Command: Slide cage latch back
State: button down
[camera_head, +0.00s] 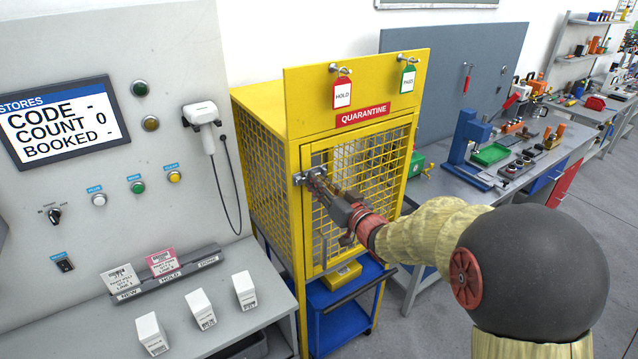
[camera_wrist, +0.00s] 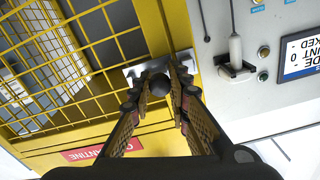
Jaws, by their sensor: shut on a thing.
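The yellow quarantine cage (camera_head: 292,165) has a mesh door (camera_head: 375,165) that looks closed. Its metal latch (camera_head: 301,179) sits at the door's left edge, on the frame. My gripper (camera_head: 316,176) reaches the latch from the right. In the wrist view my gripper (camera_wrist: 168,75) has its two fingers at the latch, closed around its dark round knob (camera_wrist: 159,86). The latch's silver plate (camera_wrist: 133,72) shows beside the fingers. The fingers hide part of the latch, so I cannot tell its exact bolt position.
A red HOLD tag (camera_head: 343,93) and a green tag (camera_head: 408,79) hang on the cage top. A grey panel with a screen (camera_head: 62,122) and a corded scanner (camera_head: 203,118) stands left. A blue cart (camera_head: 345,322) is below. A workbench (camera_head: 470,185) is at right.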

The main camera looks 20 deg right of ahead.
aim_at(320, 171)
dwell(0.4)
jog(key=d, duration=0.1)
jog(key=w+d, duration=0.1)
jog(key=d, duration=0.1)
jog(key=shift+d, duration=0.15)
jog(key=c, duration=1.7)
grip_release()
jog(key=shift+o, duration=0.2)
jog(key=v, duration=1.2)
